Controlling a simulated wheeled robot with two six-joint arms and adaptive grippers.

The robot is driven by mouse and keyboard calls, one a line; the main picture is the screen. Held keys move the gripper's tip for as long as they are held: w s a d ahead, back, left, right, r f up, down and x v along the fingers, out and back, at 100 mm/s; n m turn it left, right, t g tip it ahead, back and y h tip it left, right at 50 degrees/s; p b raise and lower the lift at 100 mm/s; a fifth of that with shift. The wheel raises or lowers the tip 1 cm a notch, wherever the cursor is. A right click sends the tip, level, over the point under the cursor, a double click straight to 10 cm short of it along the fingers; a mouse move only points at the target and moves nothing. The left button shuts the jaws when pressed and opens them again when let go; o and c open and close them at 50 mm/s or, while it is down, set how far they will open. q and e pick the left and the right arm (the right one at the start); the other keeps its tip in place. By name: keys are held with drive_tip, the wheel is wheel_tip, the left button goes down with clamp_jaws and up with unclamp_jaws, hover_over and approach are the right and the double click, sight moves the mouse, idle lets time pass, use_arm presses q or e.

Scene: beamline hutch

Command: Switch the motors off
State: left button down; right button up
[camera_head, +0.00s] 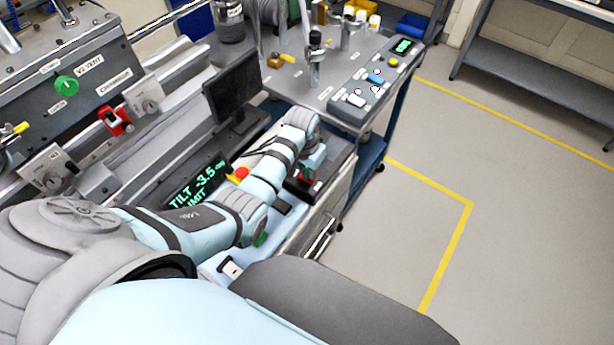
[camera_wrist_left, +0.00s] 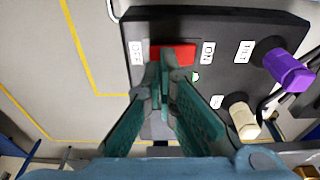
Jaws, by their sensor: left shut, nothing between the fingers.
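In the left wrist view a red switch (camera_wrist_left: 173,53) sits on a black control panel (camera_wrist_left: 220,20), between an OFF label (camera_wrist_left: 136,52) and an ON label (camera_wrist_left: 208,51). My left gripper (camera_wrist_left: 167,66) is shut and empty, its fingertips over the red switch's lower edge; whether they touch it I cannot tell. The fingers hide part of the switch, so I cannot tell which side is pressed. A small green spot (camera_wrist_left: 195,77) shows beside it.
A purple knob (camera_wrist_left: 288,70) and a cream knob (camera_wrist_left: 243,121) stand right of the switch. In the head view a display (camera_head: 193,190) reads TILT -3.5 and LIMIT. A red button (camera_head: 238,174) is near my forearm. A cart (camera_head: 300,80) stands behind; floor at right is clear.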

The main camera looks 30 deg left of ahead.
sight(310, 180)
use_arm(q)
drive_tip(key=shift+f+b, duration=0.55)
drive_tip(key=shift+f, duration=0.35)
wheel_tip(310, 180, up, 3)
drive_tip(key=p, duration=0.3)
drive_tip(key=shift+p, duration=0.3)
drive_tip(key=shift+r, duration=0.3)
drive_tip(key=shift+r+b, duration=0.3)
drive_tip(key=shift+r, duration=1.45)
